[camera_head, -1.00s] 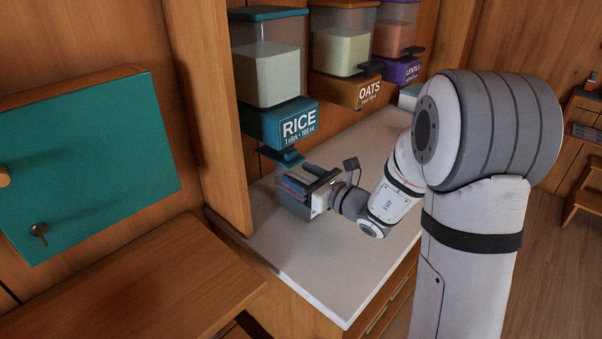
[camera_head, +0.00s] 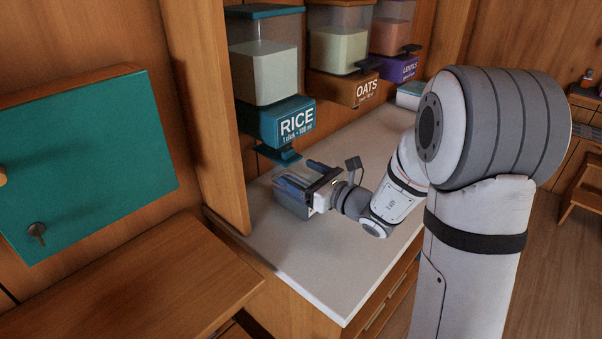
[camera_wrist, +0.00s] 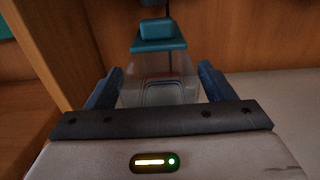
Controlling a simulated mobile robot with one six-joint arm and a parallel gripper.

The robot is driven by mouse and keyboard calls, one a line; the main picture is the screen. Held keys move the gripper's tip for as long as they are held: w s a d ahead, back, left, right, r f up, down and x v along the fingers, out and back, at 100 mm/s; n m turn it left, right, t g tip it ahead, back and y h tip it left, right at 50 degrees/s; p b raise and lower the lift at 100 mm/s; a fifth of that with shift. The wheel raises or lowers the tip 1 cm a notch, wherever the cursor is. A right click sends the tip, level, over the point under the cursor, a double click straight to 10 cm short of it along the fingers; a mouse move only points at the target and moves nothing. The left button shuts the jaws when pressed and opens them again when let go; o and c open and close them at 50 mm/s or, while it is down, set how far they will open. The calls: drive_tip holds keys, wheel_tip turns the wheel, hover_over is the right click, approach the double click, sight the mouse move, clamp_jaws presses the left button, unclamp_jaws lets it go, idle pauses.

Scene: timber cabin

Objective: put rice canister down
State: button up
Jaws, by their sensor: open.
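The rice canister (camera_head: 290,204) is a clear, see-through container. It appears to stand upright on the pale counter (camera_head: 330,262), below the teal RICE dispenser (camera_head: 278,122). My gripper (camera_head: 297,181) is open, with its blue fingers on either side of the canister. In the wrist view, the clear canister (camera_wrist: 160,92) lies between the spread fingers of my gripper (camera_wrist: 158,74). Its lower part is hidden behind the gripper body there. The dispenser's teal lever (camera_wrist: 158,44) shows just beyond it.
An OATS dispenser (camera_head: 345,88) and a LENTILS dispenser (camera_head: 397,67) hang further right. A wooden post (camera_head: 215,130) rises left of the canister. A teal cabinet door (camera_head: 90,160) is at far left above a wooden ledge (camera_head: 130,285). The counter's front is clear.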

drive_tip(key=v, duration=1.1)
drive_tip(key=s+a+r+n+g+h+p, duration=0.1)
drive_tip(key=s+a+n+g+p, duration=0.1)
drive_tip(key=s+a+n+g, duration=0.35)
drive_tip(key=s+a+n+g+h+p, duration=0.1)
drive_tip(key=s+a+n+g+p, duration=0.1)
drive_tip(key=s+n+g, duration=0.55)
drive_tip(key=s+d+r+n+t+h+p, duration=0.1)
drive_tip(key=s+d+r+n+h+p, duration=0.1)
drive_tip(key=d+n+h, duration=0.3)
drive_tip(key=s+d+r+n+t+h+p, duration=0.1)
drive_tip(key=s+d+n+h, duration=0.3)
drive_tip(key=n, duration=0.5)
drive_tip(key=shift+d+r+t+h+p, duration=0.45)
drive_tip(key=shift+d+r+h, duration=0.4)
drive_tip(key=shift+d, duration=0.25)
